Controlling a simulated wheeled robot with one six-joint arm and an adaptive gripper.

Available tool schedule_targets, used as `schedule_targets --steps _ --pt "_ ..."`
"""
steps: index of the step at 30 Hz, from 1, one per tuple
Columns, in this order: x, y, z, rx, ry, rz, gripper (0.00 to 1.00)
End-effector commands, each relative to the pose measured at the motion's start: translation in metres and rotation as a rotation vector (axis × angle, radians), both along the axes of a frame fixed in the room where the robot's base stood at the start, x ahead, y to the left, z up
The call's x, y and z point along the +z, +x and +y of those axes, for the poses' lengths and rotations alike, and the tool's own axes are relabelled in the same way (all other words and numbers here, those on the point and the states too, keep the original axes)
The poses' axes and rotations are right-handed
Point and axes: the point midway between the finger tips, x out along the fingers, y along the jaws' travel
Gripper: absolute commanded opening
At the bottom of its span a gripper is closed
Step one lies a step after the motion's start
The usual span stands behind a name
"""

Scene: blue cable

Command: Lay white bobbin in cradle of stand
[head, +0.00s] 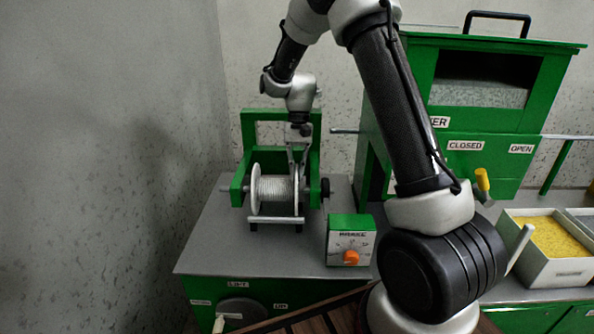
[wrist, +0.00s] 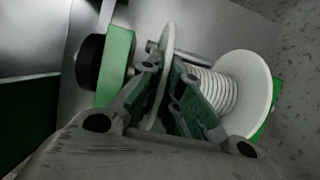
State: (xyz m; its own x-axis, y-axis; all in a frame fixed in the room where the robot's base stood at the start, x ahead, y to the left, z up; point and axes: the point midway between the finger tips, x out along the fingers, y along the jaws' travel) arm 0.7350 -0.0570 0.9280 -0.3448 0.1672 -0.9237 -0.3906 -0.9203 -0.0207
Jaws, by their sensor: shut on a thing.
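The white bobbin (head: 275,189), wound with pale cord, is level between the two side arms of the green stand (head: 281,115). Its axle ends show at both arms; I cannot tell whether they bear its weight. My gripper (head: 298,160) reaches down from above and is shut on the bobbin's right flange. In the wrist view, the fingers of my gripper (wrist: 172,95) straddle the near flange of the bobbin (wrist: 235,88). There the stand's green arm (wrist: 114,62) with a black knob stands beside that flange. The fingertips' contact is partly hidden.
A brake box (head: 349,241) with an orange knob stands right of the stand on the grey bench top (head: 205,251). A large green machine (head: 480,100) stands behind on the right. A white tray of yellow grains (head: 546,246) sits at far right. The bench's front left is clear.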

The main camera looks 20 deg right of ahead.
Motion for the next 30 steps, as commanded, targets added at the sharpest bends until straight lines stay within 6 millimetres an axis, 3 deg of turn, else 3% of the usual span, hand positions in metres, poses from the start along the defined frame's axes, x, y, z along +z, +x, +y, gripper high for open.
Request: schedule_targets --steps 8,9,12,23,30 --pt "0.0 0.0 0.0 0.0 0.0 -0.001 0.0" --pt "0.0 0.0 0.0 0.0 0.0 -0.001 0.13" --pt "0.0 0.0 0.0 0.0 0.0 -0.001 0.31" --pt "0.002 0.001 -0.001 0.0 0.0 0.0 0.31" --pt "0.04 0.016 -0.007 -0.001 0.001 -0.005 0.31"
